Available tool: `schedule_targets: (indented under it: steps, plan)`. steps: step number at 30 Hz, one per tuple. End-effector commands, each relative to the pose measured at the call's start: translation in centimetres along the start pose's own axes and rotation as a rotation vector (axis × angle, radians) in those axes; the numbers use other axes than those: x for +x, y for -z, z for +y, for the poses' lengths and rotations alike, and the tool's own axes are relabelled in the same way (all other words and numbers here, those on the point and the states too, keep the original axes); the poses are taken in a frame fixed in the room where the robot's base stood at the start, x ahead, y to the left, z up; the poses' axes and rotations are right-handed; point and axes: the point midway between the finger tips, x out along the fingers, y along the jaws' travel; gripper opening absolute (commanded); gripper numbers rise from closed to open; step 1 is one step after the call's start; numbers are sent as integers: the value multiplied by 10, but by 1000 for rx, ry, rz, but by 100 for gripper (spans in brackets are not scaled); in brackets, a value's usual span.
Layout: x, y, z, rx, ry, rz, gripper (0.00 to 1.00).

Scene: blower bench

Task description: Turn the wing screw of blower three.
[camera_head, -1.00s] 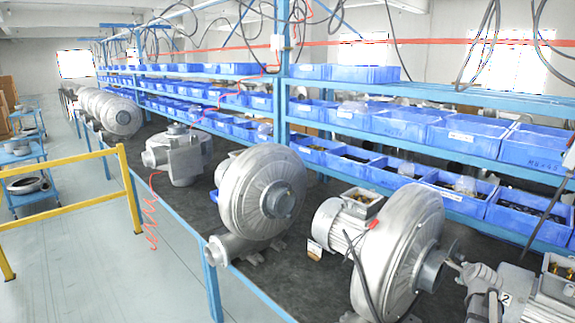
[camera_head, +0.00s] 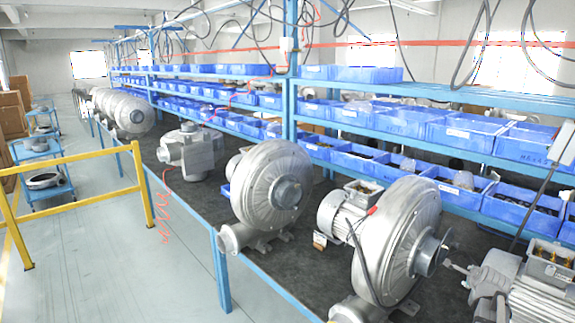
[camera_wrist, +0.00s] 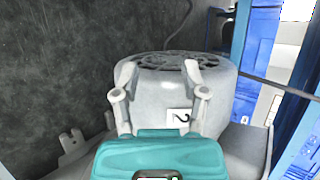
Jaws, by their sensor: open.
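Large grey blowers stand in a row on the dark bench; the nearest blower (camera_head: 400,235) and the one behind it (camera_head: 262,192) show whole housings. A motor with a tag reading "2" (camera_head: 525,295) is at the right edge. In the wrist view, a tag "2" (camera_wrist: 180,116) is on a grey motor with a fan grille (camera_wrist: 180,72). My gripper (camera_wrist: 162,70) is in front of this motor. Its two fingers are apart, with nothing seen held between them. I cannot make out a wing screw or a number three in either view.
Blue bins (camera_head: 400,123) fill the shelves behind the bench. A blue post (camera_head: 291,95) rises at the bench's back. A yellow rail (camera_head: 75,157) and blue carts (camera_head: 42,173) stand at left. The pale floor (camera_head: 110,250) between rail and bench is open. Cables hang above the shelves.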

Motion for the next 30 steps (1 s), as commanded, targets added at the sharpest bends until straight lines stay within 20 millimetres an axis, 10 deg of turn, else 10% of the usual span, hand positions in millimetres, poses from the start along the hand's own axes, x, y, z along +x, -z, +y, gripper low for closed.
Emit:
schedule_targets:
  steps: [17, 30]
  plan:
    - [-8, -68, 60, -332, -163, -79, 56]
    - [-54, -172, 181, -997, -438, -305, 56]
